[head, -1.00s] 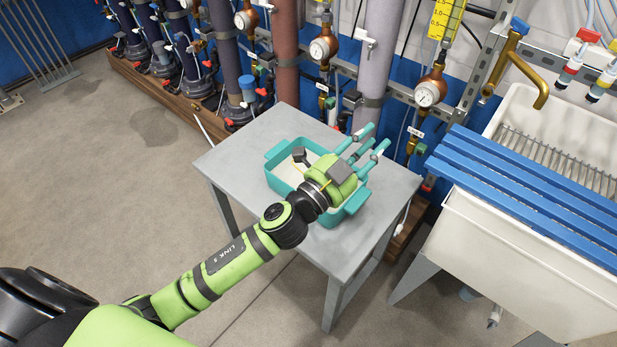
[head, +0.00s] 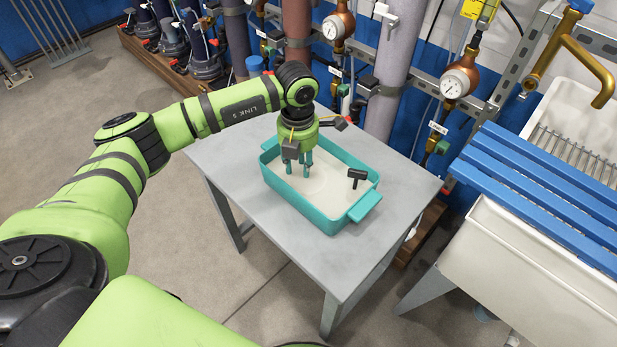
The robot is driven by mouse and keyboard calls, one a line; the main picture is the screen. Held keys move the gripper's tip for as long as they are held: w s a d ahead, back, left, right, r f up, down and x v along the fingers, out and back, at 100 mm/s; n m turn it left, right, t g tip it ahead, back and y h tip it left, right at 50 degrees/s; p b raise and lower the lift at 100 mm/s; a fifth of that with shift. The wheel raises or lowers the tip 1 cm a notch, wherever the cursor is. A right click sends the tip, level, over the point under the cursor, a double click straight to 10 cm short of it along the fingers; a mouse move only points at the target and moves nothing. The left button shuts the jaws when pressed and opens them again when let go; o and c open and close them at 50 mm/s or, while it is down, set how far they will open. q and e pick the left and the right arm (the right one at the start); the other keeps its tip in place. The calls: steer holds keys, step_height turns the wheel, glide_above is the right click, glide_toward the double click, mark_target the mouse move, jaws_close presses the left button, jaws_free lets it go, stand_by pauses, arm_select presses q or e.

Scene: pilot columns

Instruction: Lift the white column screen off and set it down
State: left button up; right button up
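A teal tray (head: 280,199) with a pale floor stands on the grey table (head: 372,258). A faint round outline (head: 319,181) shows on its floor; I cannot tell whether this is the white column screen. A black T-shaped piece (head: 357,177) stands in the tray's right part. My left gripper (head: 296,174) points down over the tray's left half. Its teal fingers stand apart with a gap, and I see nothing held between them. Whether the fingertips touch the floor is unclear. My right gripper is out of view.
Upright columns stand behind the table, among them a pale lilac one (head: 398,75), with gauges (head: 455,85) and pipes. A white sink (head: 500,255) with blue slats (head: 530,190) is at the right. The table's front right is clear.

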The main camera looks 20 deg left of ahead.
mark_target(296, 182)
arm_select(q)
steer(key=f, duration=0.3)
steer(key=f+p, duration=0.1)
steer(key=shift+s+a+f, duration=0.3)
steer(key=shift+s+a, duration=0.1)
steer(key=shift+w+f, duration=0.1)
steer(key=shift+f, duration=0.5)
jaws_close()
